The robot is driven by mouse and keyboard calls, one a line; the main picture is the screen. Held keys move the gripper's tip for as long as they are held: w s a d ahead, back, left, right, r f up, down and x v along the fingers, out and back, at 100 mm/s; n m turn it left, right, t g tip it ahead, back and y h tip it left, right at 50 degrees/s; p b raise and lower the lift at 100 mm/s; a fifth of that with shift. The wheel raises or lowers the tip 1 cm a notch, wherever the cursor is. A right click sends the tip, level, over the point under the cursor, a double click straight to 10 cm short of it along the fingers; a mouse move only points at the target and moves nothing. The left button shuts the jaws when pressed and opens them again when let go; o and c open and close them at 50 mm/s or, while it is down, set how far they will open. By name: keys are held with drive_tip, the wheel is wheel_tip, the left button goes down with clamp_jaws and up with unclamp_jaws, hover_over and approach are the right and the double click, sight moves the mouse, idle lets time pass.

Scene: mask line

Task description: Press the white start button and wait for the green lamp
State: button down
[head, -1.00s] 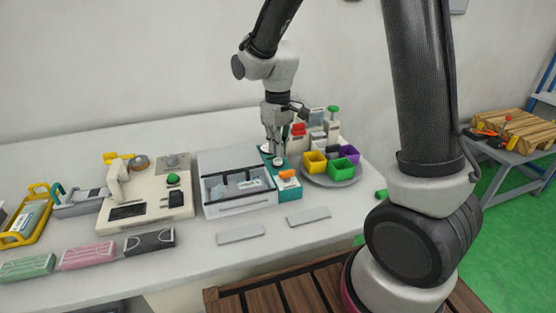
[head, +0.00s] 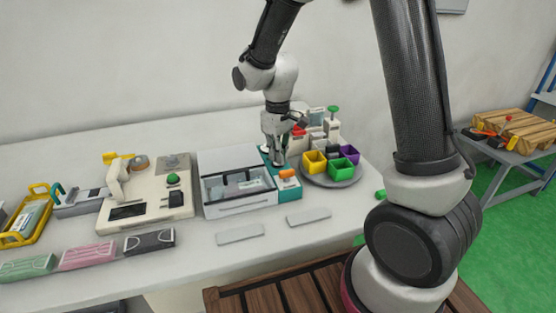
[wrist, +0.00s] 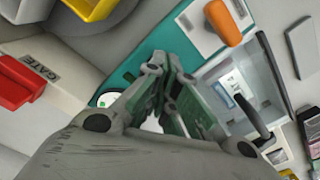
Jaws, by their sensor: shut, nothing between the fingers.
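My gripper (head: 276,162) is shut and empty, pointing down over the teal panel (head: 265,152) beside the clear-lidded box. In the wrist view the fingers (wrist: 168,68) come together above the same teal panel (wrist: 118,82). A round white piece with a green mark (wrist: 108,99) shows on the panel beside the fingers, partly covered; it may be the start button. I cannot tell whether the fingertips touch anything. An orange knob (head: 288,173) on a white plate stands in front of the gripper. A green dome (head: 173,179) sits on the beige machine at left; I cannot tell whether it is lit.
The clear-lidded white box (head: 233,205) stands left of my gripper. A round grey tray (head: 330,184) with yellow, green and purple bins is close on the right. A red block (wrist: 18,82) lies beside a "GATE" label. Two grey plates (head: 240,234) lie in front.

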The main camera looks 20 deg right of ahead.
drive_tip(key=shift+r, duration=1.25)
drive_tip(key=shift+r, duration=2.5)
drive_tip(key=s+d+r+m+t, duration=0.2)
drive_tip(key=s+d+r, duration=0.4)
drive_tip(key=s, duration=0.5)
drive_tip(key=s+d+r+m+t, duration=0.2)
drive_tip(key=s+d+r+m, duration=0.2)
drive_tip(key=s+d, duration=0.5)
wheel_tip(320, 180, up, 2)
drive_tip(key=shift+s+r, duration=0.1)
drive_tip(key=shift+s, duration=0.9)
